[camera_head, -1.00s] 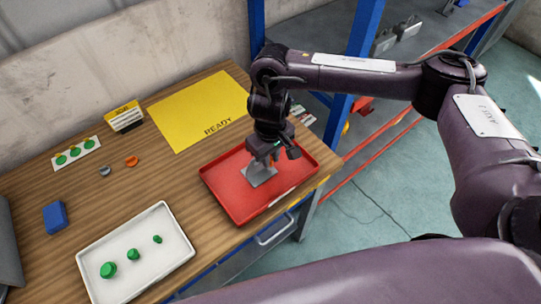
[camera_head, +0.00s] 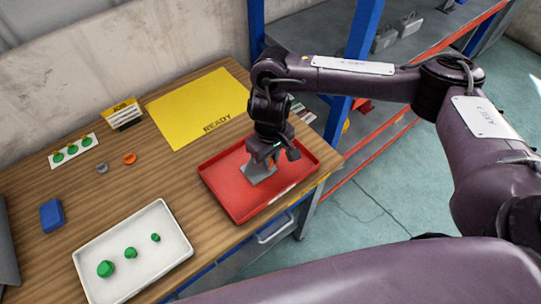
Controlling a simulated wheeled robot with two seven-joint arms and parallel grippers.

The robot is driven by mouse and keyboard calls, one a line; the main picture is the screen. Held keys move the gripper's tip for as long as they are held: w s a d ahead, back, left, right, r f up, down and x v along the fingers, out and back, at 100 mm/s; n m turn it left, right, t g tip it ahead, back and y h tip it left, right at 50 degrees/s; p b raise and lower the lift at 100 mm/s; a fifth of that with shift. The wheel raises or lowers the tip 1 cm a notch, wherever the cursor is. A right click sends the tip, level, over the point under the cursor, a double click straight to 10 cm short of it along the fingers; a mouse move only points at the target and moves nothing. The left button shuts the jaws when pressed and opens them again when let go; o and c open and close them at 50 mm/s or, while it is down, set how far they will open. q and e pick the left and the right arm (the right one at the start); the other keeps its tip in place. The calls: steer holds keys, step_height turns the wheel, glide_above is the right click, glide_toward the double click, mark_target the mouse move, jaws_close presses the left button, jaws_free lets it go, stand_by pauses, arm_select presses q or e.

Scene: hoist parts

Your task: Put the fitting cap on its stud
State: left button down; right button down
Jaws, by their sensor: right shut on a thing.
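My right gripper (camera_head: 262,158) points down over the red tray (camera_head: 235,213) and is shut on a grey part (camera_head: 259,174). The part has a flat, plate-like face; the gripper hides its top, and I cannot make out a stud on it. Three green caps of different sizes stand apart in the white tray: a large one (camera_head: 105,269), a medium one (camera_head: 130,253) and a small one (camera_head: 155,238). My left gripper is not in view.
The white tray (camera_head: 88,256) is at the front left. A yellow READY mat (camera_head: 195,105), a JOB sign (camera_head: 123,114), a card with green pictures (camera_head: 73,150), a blue block (camera_head: 52,215), a grey piece (camera_head: 102,169) and an orange piece (camera_head: 129,158) are on the table.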

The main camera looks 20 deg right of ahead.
steer(key=shift+f+p, duration=0.4)
steer(key=shift+p, duration=0.05)
stand_by(0.3)
steer(key=shift+f, duration=0.35)
steer(key=shift+f, duration=0.3)
stand_by(0.3)
steer(key=c, duration=1.3)
jaws_free()
step_height(320, 180, up, 8)
steer(key=shift+f+p, duration=0.1)
steer(key=shift+p, duration=0.4)
